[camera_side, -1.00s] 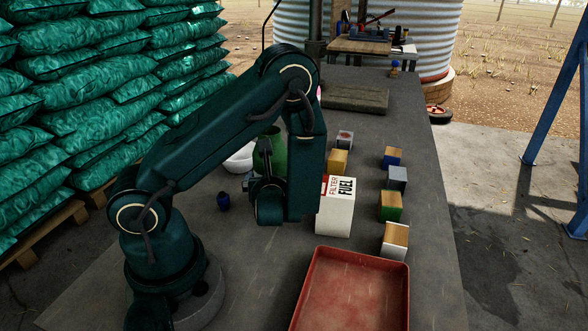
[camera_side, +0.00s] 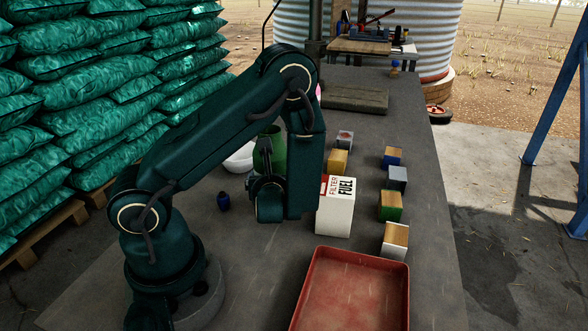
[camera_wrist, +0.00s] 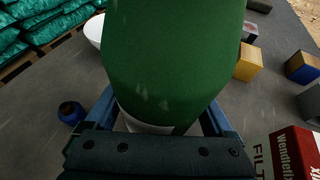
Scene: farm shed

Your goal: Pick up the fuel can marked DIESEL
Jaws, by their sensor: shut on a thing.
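A large green can (camera_wrist: 172,50) fills the upper middle of the wrist view, with a pale band near its bottom. In the side view the green can (camera_side: 263,157) stands partly behind my arm. No DIESEL marking shows on the visible part. My gripper (camera_wrist: 162,118) is shut on the green can, with a blue finger on each side of it. I cannot tell whether the can's base touches the bench.
A white FUEL FILTER box (camera_side: 336,217) stands just right of my wrist. Several small coloured boxes line the bench's right side. A red tray (camera_side: 352,300) lies in front. A white bowl (camera_side: 240,158) is behind the can, and a small blue bottle (camera_side: 223,202) is to the left.

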